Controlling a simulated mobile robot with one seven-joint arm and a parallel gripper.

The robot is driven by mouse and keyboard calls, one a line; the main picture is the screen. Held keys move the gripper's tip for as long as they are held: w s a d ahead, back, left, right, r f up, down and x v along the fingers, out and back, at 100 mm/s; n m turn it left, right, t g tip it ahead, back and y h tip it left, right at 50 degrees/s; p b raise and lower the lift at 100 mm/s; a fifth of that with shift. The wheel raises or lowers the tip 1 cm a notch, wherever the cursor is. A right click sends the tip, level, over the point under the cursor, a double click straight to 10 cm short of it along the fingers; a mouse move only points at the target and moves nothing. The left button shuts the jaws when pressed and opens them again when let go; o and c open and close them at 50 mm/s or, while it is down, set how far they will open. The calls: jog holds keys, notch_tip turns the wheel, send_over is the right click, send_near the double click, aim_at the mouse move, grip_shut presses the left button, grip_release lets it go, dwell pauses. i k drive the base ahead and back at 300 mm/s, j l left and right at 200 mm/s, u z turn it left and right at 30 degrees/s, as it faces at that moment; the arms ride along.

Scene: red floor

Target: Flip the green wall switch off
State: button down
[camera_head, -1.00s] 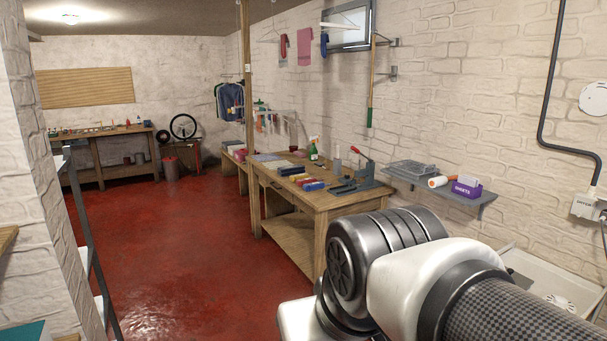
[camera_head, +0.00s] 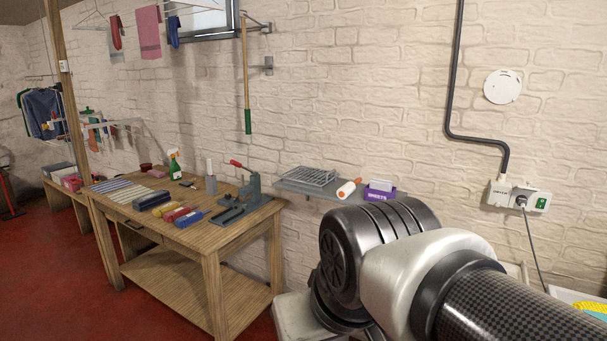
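The green wall switch (camera_head: 541,203) is small and sits at the right end of a white outlet box (camera_head: 499,194) on the white brick wall, at the right of the view. A plug with a grey cord sits in the socket just left of it. The switch is too small to tell its position. My arm fills the lower right, below and left of the switch. My gripper is outside the view.
A wooden workbench (camera_head: 195,235) with tools stands at the left against the wall. A grey shelf (camera_head: 297,188) with a wire rack and a purple box juts out above my arm. A black conduit (camera_head: 450,95) runs down to the outlet box. Red floor shows at lower left.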

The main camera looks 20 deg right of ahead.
aim_at(541, 202)
jog(key=i+l+z, duration=0.15)
jog(key=i+z, duration=0.6)
jog(key=i+j+z, duration=0.15)
jog(key=i+z, duration=0.25)
jog(key=i+j+z, duration=0.1)
jog(key=i+z, duration=0.2)
jog(key=i, duration=0.35)
